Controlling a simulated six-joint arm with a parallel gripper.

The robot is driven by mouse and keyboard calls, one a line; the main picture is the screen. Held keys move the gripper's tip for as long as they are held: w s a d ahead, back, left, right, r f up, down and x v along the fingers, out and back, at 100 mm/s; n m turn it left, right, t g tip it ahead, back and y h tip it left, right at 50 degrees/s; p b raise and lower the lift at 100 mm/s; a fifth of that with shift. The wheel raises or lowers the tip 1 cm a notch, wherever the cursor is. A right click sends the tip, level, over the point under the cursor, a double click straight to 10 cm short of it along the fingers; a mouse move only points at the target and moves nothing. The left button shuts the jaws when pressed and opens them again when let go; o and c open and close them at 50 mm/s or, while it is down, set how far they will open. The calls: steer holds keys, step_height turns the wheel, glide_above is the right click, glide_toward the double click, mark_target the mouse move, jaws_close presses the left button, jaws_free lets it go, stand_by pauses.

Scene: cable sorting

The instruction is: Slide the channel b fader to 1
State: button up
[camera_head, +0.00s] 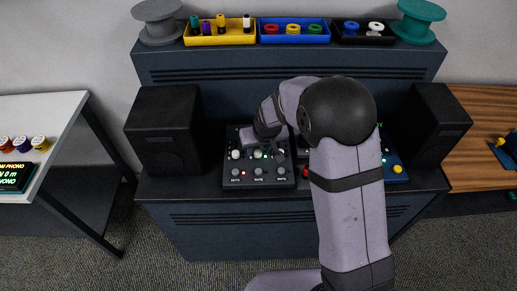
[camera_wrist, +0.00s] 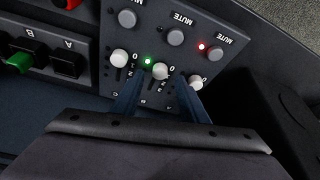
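The mixer panel (camera_head: 259,183) sits on the desk, and the wrist view shows it turned upside down. The channel B fader has a white knob (camera_wrist: 160,71), the middle of three, and sits beside the 0 mark of its scale. It also shows in the head view (camera_head: 258,154). My gripper (camera_wrist: 163,76) has its two blue fingers on either side of this knob, with narrow gaps apparently left, so it looks open. Contact cannot be seen clearly. The lower scale marks are partly hidden by the fingers. In the head view my arm hides the fingers.
Neighbouring fader knobs stand close by, one left (camera_wrist: 119,58) and one right (camera_wrist: 195,82), the right one near a finger. Grey mute buttons (camera_wrist: 175,36) line the panel. A switch box with a green rocker (camera_wrist: 20,62) is alongside.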

mark_target(258, 152)
steer(key=shift+p+x, duration=0.4)
steer(key=shift+x, duration=1.15)
